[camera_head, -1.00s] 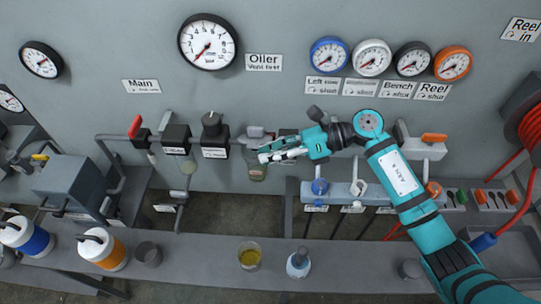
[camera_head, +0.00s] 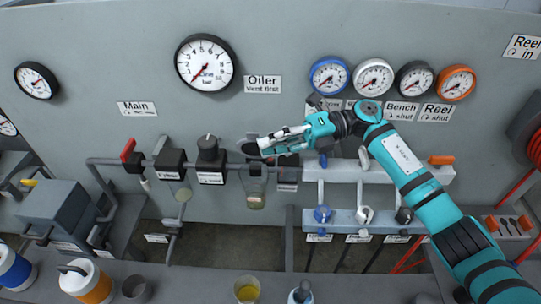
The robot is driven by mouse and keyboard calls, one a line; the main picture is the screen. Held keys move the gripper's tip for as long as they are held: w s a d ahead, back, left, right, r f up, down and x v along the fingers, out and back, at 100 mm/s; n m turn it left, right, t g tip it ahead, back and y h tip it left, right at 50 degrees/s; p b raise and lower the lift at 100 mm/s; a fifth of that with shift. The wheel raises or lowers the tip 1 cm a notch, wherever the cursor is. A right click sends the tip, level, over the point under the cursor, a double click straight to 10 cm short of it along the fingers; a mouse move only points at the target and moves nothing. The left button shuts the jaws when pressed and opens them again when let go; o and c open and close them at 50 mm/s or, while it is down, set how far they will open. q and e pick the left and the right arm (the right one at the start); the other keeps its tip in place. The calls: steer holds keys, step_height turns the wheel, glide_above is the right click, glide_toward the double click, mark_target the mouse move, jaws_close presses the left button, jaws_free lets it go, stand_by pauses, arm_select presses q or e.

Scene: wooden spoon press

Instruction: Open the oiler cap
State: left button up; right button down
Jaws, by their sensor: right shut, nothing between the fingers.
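The oiler shows in the head view below the Oiler sign (camera_head: 263,84), with a cloudy glass bowl (camera_head: 256,197) hanging under the pipe. A dark rounded part (camera_head: 248,149), which looks like its cap, shows at the top just left of my fingertips. I cannot tell whether it is open. My right gripper (camera_head: 264,146) reaches in from the right, shut and empty, with its fingers in front of the oiler's top. The fingers hide part of it, and contact cannot be told. My left gripper is not in view.
A red-handled valve (camera_head: 129,151) and a black knob (camera_head: 208,148) sit along the pipe to the left. A valve manifold (camera_head: 340,219) stands to the right under my arm. A cup of yellow liquid (camera_head: 247,289) and a bottle (camera_head: 300,292) stand on the front ledge.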

steer(key=shift+w+r+m, duration=0.15)
steer(key=shift+w+m, duration=0.2)
steer(key=shift+m, duration=0.05)
stand_by(0.4)
